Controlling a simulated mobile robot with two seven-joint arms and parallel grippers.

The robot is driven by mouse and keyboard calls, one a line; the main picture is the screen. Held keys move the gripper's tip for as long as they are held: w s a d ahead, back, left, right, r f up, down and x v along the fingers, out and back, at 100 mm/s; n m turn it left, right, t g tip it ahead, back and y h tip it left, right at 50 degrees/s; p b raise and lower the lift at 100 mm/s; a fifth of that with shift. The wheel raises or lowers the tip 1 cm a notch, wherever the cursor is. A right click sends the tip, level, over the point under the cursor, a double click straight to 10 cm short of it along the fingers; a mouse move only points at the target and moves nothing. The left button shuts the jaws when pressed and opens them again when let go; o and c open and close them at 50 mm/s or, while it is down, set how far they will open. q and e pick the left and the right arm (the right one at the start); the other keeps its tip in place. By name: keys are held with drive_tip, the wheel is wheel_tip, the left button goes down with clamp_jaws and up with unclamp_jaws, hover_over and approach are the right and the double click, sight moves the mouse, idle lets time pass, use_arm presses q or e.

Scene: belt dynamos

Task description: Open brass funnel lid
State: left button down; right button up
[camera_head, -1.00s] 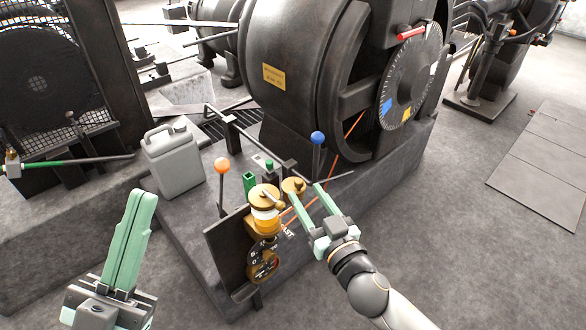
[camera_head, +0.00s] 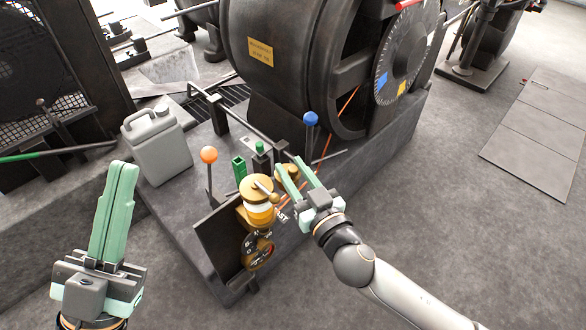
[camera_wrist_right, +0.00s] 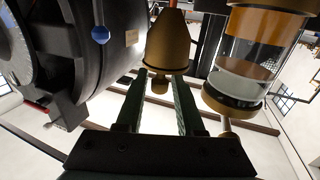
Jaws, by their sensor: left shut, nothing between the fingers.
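The small brass funnel (camera_head: 287,174) stands right behind the brass-topped glass oiler (camera_head: 258,212). In the right wrist view the funnel (camera_wrist_right: 168,42) is a brass cone with a small knob. My right gripper (camera_head: 289,163) is open, and its fingers overlap the funnel in the head view. In the wrist view the knob lies between the fingertips (camera_wrist_right: 158,78) or just beyond them; contact cannot be told. The lid's edge is not distinct. My left gripper (camera_head: 122,165) is shut and empty, raised at the lower left, far from the funnel.
Near the funnel stand an orange-knobbed lever (camera_head: 209,156), a blue-knobbed lever (camera_head: 311,119) and a green square post (camera_head: 239,167). A grey jerrycan (camera_head: 158,148) stands to the left. The large dark dynamo (camera_head: 285,60) rises behind.

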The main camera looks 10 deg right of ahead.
clamp_jaws()
